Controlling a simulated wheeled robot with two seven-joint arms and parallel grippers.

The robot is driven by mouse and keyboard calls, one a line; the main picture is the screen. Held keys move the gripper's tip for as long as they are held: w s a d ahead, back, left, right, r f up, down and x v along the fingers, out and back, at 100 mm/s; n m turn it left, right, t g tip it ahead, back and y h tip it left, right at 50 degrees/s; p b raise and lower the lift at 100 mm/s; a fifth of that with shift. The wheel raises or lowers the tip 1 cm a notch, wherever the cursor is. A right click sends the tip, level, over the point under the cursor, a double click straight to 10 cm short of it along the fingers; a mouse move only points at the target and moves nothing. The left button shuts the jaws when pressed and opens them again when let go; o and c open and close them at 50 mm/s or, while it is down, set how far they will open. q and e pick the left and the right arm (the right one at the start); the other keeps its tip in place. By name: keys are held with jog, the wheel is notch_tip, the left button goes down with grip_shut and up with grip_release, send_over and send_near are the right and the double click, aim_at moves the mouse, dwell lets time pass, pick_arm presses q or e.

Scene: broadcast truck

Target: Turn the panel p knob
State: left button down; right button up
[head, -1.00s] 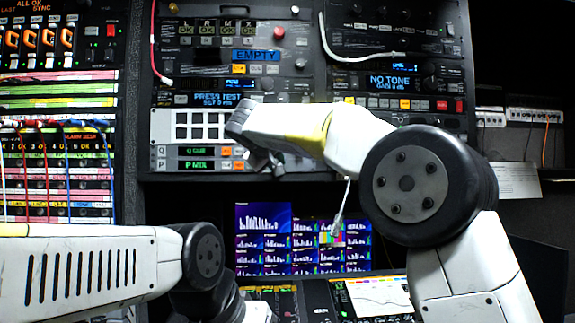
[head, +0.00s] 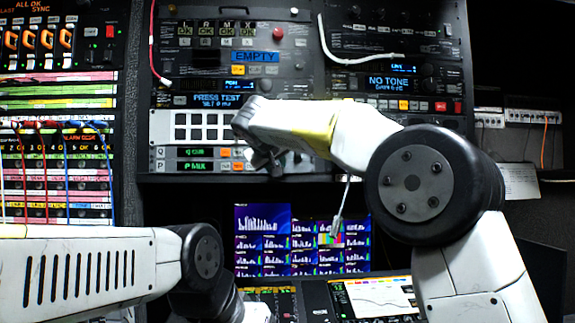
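Panel P (head: 193,167) is the lower of two thin strips in the middle of the rack, with a green "P MIX" display and orange and white buttons to its right. Its knob is not visible; my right gripper covers the strip's right part. My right gripper (head: 272,166) comes in from the right, its fingers pointing down in front of the strip's right end. Whether the fingers touch the panel or are open or shut is unclear. My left arm reaches in low at the left; its gripper is not clearly in view.
The panel Q strip (head: 193,153) sits directly above, under a white button grid (head: 201,127). A monitor with graphs (head: 262,240) stands below. Patch cables (head: 70,150) fill the left rack.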

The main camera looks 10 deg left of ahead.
jog(key=shift+o, duration=0.9)
jog(key=shift+r, duration=0.1)
jog(key=v, duration=0.7)
jog(key=shift+s, duration=0.35)
jog(key=shift+r, duration=0.1)
